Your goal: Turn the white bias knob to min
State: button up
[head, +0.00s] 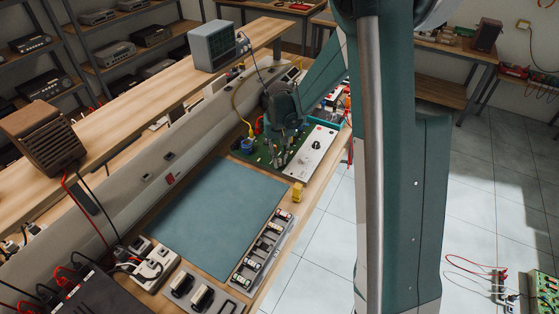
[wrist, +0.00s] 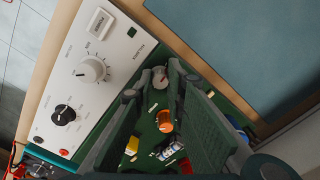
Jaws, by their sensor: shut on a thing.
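My gripper (wrist: 160,80) points down at the green circuit board (wrist: 128,138) in the wrist view. Its fingertips are close together around a small pale round knob (wrist: 161,73) with a reddish mark, partly hidden by the fingers. A larger white knob (wrist: 93,70) with a dark pointer mark stands on the white panel to the left, apart from the fingers. A black knob (wrist: 63,114) is below it. The labels are too small to read, so I cannot tell which is marked bias. In the head view my gripper (head: 275,158) is low over the board; the contact is too small to tell.
A blue-grey mat (head: 205,215) lies clear beside the board. The bench's free edge and open floor are on the right in the head view.

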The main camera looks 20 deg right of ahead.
aim_at(279, 160)
jog(key=n+b, duration=0.1)
jog(key=n, duration=0.2)
jog(key=shift+n, duration=0.4)
jog(key=shift+n+b, duration=0.3)
jog(key=shift+n, duration=1.5)
jog(key=o, duration=0.9)
jog(key=shift+r, duration=0.15)
notch_tip(279, 160, up, 12)
